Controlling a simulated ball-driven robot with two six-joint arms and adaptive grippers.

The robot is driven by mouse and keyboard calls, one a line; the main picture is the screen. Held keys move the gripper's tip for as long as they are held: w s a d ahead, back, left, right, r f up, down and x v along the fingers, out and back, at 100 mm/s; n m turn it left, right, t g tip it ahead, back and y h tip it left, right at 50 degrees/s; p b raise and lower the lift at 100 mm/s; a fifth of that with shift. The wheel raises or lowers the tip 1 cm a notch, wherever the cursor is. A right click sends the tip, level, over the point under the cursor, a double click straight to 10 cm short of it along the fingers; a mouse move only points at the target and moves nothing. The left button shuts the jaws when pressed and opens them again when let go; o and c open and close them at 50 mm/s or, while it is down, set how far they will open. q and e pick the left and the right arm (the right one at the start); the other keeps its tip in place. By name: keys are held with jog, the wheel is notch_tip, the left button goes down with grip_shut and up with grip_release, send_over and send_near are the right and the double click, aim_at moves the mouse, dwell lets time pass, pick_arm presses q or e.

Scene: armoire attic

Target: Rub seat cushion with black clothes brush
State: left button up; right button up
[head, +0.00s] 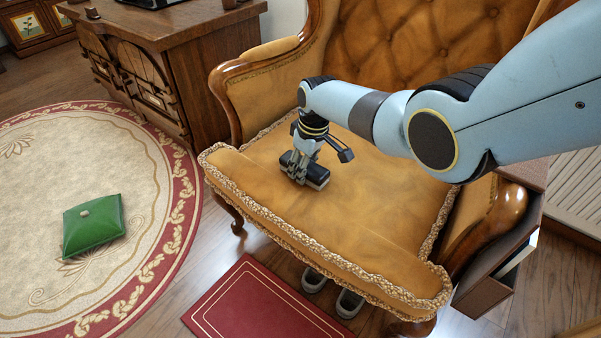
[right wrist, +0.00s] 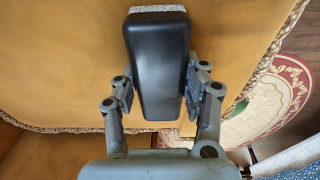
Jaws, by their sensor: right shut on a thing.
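The seat cushion (head: 345,205) is orange-tan velvet with a braided trim, on a wooden-framed armchair. It also fills much of the right wrist view (right wrist: 60,60). My right gripper (head: 302,163) is shut on the black clothes brush (head: 313,176), which is at the cushion's left part. In the right wrist view the brush's smooth black back (right wrist: 157,65) lies between the two fingers, with a pale strip at its far end. The brush looks low on the cushion; its underside is hidden, so I cannot tell for sure whether it touches. My left gripper is not in view.
A wooden cabinet (head: 160,75) stands left of the chair. A green pouch (head: 93,224) lies on the round rug (head: 50,165). A red mat (head: 262,305) and grey shoes (head: 349,303) are at the chair's front. The cushion's right part is clear.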

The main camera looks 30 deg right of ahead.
aim_at(324, 155)
jog(key=shift+w+d, duration=0.2)
jog(key=shift+d, duration=0.3)
jog(key=shift+w+d, duration=0.15)
jog(key=shift+d, duration=0.3)
jog(key=shift+w+d+f+b, duration=0.1)
jog(key=shift+w+d+b, duration=0.2)
jog(key=shift+d+b, duration=0.35)
jog(key=shift+w+d+f+b, duration=0.1)
jog(key=shift+w+d+b, duration=0.25)
jog(key=shift+d, duration=0.35)
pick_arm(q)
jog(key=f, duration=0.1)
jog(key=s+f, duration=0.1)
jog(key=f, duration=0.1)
pick_arm(e)
jog(key=shift+w+d+r, duration=0.1)
jog(key=shift+d+r, duration=0.1)
jog(key=shift+d, duration=0.25)
